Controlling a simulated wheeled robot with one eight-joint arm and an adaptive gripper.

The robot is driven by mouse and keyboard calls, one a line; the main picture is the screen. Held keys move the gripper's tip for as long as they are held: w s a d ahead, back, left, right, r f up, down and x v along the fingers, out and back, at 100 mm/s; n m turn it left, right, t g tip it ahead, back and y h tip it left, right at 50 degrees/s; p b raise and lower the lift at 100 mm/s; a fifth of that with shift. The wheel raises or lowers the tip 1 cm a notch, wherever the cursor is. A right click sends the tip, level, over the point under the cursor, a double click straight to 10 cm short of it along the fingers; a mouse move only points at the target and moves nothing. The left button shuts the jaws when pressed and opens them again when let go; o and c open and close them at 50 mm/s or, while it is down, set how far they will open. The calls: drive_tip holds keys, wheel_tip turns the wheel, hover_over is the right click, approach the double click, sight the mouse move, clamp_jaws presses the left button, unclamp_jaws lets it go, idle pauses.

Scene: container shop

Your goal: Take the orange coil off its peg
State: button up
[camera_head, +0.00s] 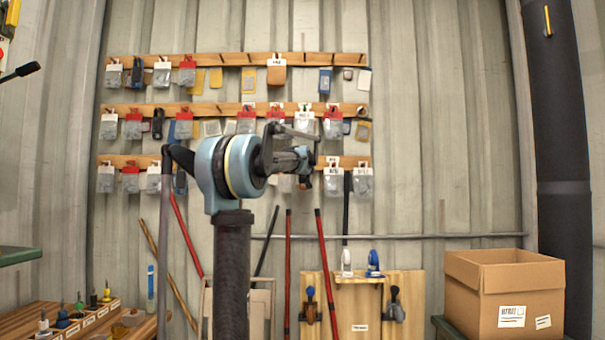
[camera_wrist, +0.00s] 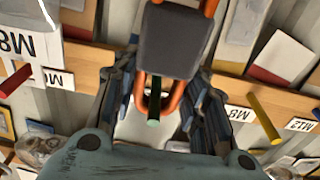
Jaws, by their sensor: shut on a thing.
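The orange coil (camera_wrist: 174,104) is in the middle of the wrist view, with a dark grey band or block (camera_wrist: 172,42) across it. Its orange loops show above and below this block. My gripper (camera_wrist: 168,78) is shut on the coil, one finger on each side. A green-tipped peg (camera_wrist: 153,118) shows within the lower orange loop; I cannot tell whether the coil rests on it. In the head view my gripper (camera_head: 305,162) is at the lowest wooden rail, and the coil is hidden or too small to make out.
Wooden rails (camera_head: 220,110) with several hanging packets and tags line the corrugated wall. In the wrist view a red peg (camera_wrist: 15,80) and a yellow peg (camera_wrist: 265,120) stick out at either side. A cardboard box (camera_head: 490,295) stands at right. Long red poles (camera_head: 288,260) lean below.

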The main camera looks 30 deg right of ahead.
drive_tip(key=shift+r, duration=0.35)
drive_tip(key=shift+s, duration=0.15)
drive_tip(key=v, duration=0.4)
drive_tip(key=shift+s+a+r, duration=0.1)
drive_tip(key=shift+r, duration=0.1)
idle(0.6)
drive_tip(key=v, duration=0.5)
idle(1.0)
